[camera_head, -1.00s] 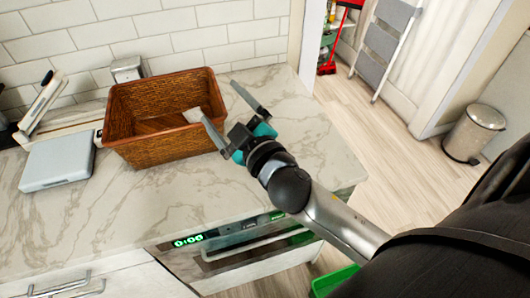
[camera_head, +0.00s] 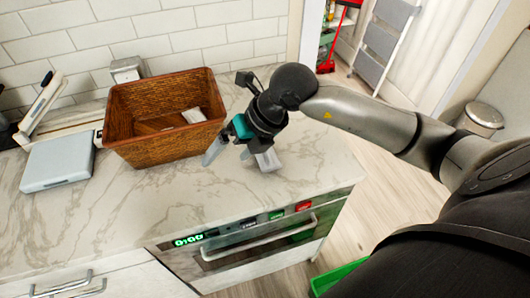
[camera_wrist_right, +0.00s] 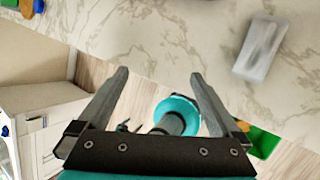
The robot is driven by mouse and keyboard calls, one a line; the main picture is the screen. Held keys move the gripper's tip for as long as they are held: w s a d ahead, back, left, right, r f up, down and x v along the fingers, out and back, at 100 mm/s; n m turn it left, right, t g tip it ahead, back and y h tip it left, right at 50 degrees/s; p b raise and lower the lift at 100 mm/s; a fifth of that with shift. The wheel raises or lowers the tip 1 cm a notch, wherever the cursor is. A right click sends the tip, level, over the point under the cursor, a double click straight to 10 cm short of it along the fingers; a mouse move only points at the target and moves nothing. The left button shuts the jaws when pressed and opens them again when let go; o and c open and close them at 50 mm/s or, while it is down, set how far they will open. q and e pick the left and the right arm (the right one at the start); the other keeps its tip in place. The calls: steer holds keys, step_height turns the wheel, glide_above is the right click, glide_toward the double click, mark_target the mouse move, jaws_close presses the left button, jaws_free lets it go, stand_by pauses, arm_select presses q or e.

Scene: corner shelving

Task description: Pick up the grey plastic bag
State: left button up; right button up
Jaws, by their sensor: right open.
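A pale grey, partly see-through object that looks like the grey plastic bag (camera_wrist_right: 258,50) lies on the marble counter at the upper right of the right wrist view. It is apart from the fingers there. My right gripper (camera_head: 241,158) is open and tilts downward over the counter, just right of the brown basket. It also shows in the right wrist view (camera_wrist_right: 159,72), with nothing between its fingers. In the head view the bag is not clearly told apart from the pale finger. My left gripper is not in view.
The brown wicker basket (camera_head: 163,147) holds a brown item and a small whitish item (camera_head: 194,116). A light grey flat device (camera_head: 58,162) lies left of it. The oven (camera_head: 250,242) sits below the counter's front edge. Bare counter lies in front of the basket.

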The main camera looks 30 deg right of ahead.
steer(key=w+d+m+h, duration=0.1)
steer(key=d+m+h, duration=0.1)
steer(key=d+h, duration=0.65)
steer(key=w+d+f+y, duration=0.1)
steer(key=w+f, duration=0.1)
steer(key=f, duration=0.2)
steer(key=w+d+f, duration=0.1)
steer(key=w+f, duration=0.1)
steer(key=f, duration=0.2)
steer(key=w+d+f+y, duration=0.1)
steer(key=w+d+f, duration=0.1)
steer(key=f, duration=0.3)
steer(key=shift+f+y, duration=0.1)
steer(key=shift+y, duration=0.25)
steer(key=c, duration=1.3)
